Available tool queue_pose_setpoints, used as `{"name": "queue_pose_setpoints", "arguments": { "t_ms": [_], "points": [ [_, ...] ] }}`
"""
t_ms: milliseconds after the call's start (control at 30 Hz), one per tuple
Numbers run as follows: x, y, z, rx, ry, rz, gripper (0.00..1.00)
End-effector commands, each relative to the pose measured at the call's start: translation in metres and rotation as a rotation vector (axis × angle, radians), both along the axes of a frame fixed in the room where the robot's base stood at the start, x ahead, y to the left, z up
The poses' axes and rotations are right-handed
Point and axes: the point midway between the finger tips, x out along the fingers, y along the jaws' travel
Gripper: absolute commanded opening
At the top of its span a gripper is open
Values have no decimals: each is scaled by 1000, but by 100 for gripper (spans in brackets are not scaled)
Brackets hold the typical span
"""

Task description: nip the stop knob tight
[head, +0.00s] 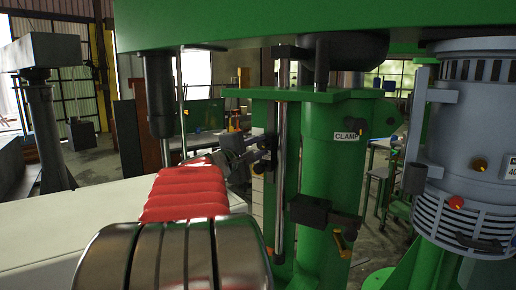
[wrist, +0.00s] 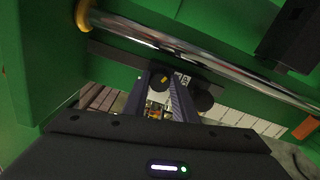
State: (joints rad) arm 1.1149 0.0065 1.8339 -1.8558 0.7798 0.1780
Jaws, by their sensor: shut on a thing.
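The stop knob (wrist: 159,81) is a small dark round knob with a yellow mark, seen at the fingertips in the wrist view. It sits by a dark bar beside a shiny rod (wrist: 240,75). My gripper (wrist: 163,88) has its two fingers closed on the knob. In the head view my gripper (head: 262,150) reaches in from the left to the upright rod (head: 279,190) on the green stand. There the knob is mostly hidden by the gripper, and its exact seating cannot be told.
A black block (head: 310,211) with an orange-tipped handle (head: 341,242) sits lower on the stand. A green column (head: 332,180) carries a CLAMP label (head: 347,136). A grey motor (head: 470,140) stands at right.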

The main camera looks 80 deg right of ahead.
Motion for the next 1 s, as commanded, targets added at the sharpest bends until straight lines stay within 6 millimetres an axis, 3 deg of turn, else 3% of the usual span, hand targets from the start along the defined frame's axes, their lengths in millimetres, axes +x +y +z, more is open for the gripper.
{"name": "queue_pose_setpoints", "arguments": {
  "t_ms": [500, 1000],
  "points": [
    [0, 0, -3, -121, -419, 0, 3],
    [-1, -1, -4, -155, -537, -2, 3]
  ]
}}
